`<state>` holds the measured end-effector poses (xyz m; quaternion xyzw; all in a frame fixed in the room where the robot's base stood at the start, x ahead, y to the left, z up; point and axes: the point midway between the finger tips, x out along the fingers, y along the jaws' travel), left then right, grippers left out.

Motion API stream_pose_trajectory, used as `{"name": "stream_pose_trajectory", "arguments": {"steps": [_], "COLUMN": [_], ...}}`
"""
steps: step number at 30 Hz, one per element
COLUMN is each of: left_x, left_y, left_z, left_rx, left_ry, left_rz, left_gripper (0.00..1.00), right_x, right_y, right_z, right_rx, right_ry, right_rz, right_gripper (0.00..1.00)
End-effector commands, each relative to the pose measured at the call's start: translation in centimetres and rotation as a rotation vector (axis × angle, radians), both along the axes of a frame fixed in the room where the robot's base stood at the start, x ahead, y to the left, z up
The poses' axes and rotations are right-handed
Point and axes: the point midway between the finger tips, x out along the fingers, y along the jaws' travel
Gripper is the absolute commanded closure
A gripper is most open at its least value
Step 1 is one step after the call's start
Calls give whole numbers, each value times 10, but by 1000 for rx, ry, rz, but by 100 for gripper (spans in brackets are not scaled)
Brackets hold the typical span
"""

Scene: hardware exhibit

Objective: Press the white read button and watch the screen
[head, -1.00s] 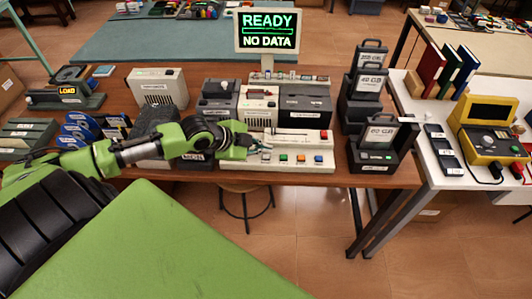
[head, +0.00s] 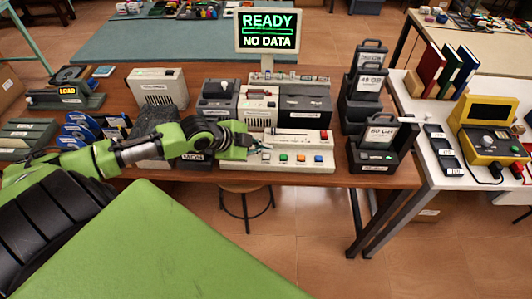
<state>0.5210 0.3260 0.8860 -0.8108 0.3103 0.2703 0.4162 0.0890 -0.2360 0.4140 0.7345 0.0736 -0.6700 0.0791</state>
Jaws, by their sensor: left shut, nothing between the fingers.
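The screen (head: 267,31) stands at the back of the table and shows "READY" and "NO DATA" in green on black. The light button panel (head: 289,166) is at the table's front edge. I cannot make out a white button; the gripper covers part of that area. Whether the fingertips touch the panel, I cannot tell. My right gripper is not in view.
Grey and white devices (head: 305,104) stand close behind the panel. Dark handled units (head: 372,148) stand to its right, and blue cartridges (head: 80,127) lie at the left. A stool (head: 245,187) is under the table. A yellow device (head: 488,129) sits on the white table.

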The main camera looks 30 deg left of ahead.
Motion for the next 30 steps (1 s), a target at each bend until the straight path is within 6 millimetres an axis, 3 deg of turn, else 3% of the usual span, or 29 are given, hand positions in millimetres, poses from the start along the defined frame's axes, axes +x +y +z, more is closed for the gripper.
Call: {"name": "stream_pose_trajectory", "arguments": {"steps": [30], "left_x": [0], "left_y": [0], "left_z": [-10], "left_rx": [0], "left_ry": [0], "left_rz": [0], "left_gripper": [100], "right_x": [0], "right_y": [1], "right_z": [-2], "right_rx": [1], "right_ry": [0], "right_rz": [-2], "right_gripper": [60]}}
